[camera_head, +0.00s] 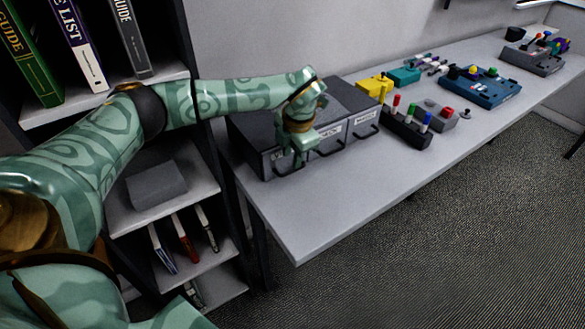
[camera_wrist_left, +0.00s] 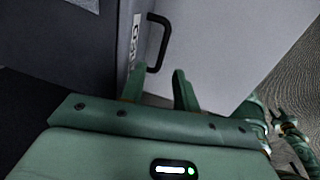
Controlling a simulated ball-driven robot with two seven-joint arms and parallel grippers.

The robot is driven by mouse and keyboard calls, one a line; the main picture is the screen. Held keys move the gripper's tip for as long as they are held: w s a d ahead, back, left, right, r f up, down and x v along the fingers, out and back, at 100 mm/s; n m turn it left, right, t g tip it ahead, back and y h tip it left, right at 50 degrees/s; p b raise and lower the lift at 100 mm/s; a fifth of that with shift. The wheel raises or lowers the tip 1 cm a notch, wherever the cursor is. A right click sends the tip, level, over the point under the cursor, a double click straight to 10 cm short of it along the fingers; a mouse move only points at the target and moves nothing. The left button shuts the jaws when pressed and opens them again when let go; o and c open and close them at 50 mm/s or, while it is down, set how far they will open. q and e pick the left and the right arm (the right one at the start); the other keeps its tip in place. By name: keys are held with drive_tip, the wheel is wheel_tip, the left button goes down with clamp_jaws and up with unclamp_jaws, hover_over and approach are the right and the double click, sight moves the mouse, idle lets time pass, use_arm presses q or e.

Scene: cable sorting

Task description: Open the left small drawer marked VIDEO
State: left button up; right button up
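A dark grey drawer unit (camera_head: 249,143) stands on the desk, its drawer fronts facing the desk's front edge. My left gripper (camera_head: 291,160) is in front of its left drawer, hiding much of that front. A dark handle (camera_head: 288,171) shows just below the gripper. In the left wrist view a black bar handle (camera_wrist_left: 163,42) and part of a white label (camera_wrist_left: 135,35) are ahead of my left gripper (camera_wrist_left: 157,88). The two fingers are apart with nothing between them. The label is too cut off to read. My right gripper seems to show at the wrist view's right edge, too unclear to judge.
The unit's other drawers have pale labels (camera_head: 366,117) and bar handles. A black block with coloured knobs (camera_head: 407,130), a yellow box (camera_head: 375,84) and a blue device (camera_head: 482,88) stand to the right. A bookshelf (camera_head: 165,218) is at left. The desk's front strip (camera_head: 330,205) is clear.

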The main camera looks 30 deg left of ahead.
sight(290, 173)
use_arm(q)
drive_tip(key=f, duration=0.3)
drive_tip(key=f+b, duration=0.1)
drive_tip(key=shift+w+a+f, duration=0.1)
drive_tip(key=shift+a+f, duration=0.25)
drive_tip(key=shift+f, duration=0.05)
clamp_jaws()
